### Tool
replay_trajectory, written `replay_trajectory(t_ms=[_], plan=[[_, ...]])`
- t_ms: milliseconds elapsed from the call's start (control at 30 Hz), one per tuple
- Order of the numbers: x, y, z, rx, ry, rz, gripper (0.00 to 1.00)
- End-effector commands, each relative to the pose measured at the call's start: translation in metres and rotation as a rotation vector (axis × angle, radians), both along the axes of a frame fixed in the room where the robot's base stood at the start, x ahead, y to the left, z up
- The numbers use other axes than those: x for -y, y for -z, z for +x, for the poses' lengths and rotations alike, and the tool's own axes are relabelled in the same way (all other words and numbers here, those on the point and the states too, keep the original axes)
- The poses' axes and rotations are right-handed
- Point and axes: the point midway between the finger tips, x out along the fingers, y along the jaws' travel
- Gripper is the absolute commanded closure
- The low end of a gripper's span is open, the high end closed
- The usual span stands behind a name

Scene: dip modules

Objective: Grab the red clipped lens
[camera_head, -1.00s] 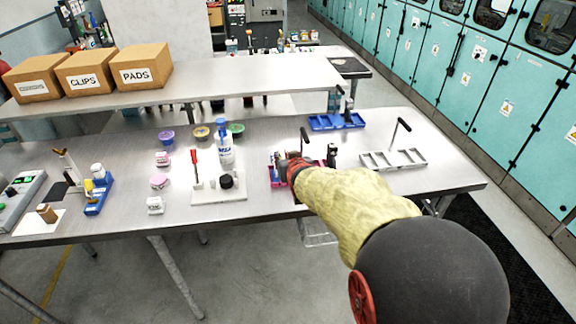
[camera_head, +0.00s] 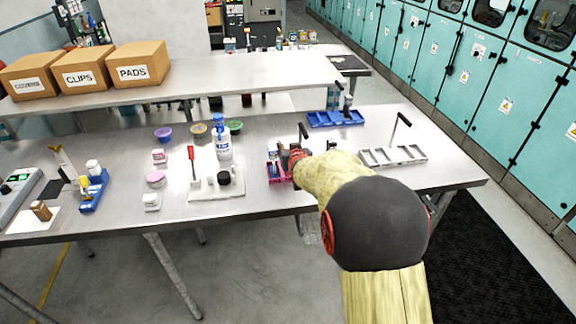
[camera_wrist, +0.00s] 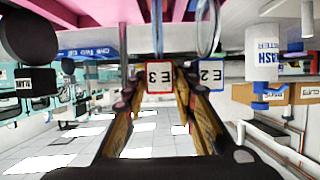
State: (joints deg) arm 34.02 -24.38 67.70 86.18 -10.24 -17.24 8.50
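In the wrist view, which looks upside down, a white tag with a red border marked E3 (camera_wrist: 159,77) stands between the fingertips of my gripper (camera_wrist: 160,88). The fingers are apart, one on each side of it; I cannot tell if either touches. Its lens is not clear to see behind and above the tag. Beside it is a blue-bordered tag marked E2 (camera_wrist: 210,75), with a round clear lens (camera_wrist: 208,25) near it. In the head view my gripper (camera_head: 284,158) is at the pink-red tray (camera_head: 273,172), and my arm hides much of that spot.
A blue tray (camera_head: 335,119) lies behind and a grey divided tray (camera_head: 393,156) to the right. A white board (camera_head: 216,190) with a red-handled tool and black knob stands left, with a white-and-blue bottle (camera_head: 223,145) behind it. Boxes (camera_head: 140,64) sit on the shelf.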

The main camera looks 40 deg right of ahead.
Motion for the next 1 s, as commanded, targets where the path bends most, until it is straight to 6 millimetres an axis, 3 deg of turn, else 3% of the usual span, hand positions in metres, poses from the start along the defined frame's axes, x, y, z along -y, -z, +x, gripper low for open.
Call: replay_trajectory(t_ms=[133, 600, 1000], plan=[[-0.0002, -0.0005, -0.0001, 0.0, 0.0, 0.0, 0.73], [-0.0002, -0.0005, -0.0004, 0.0, 0.0, 0.0, 0.99], [-0.0002, -0.0019, -0.0003, 0.001, 0.0, -0.001, 1.0]])
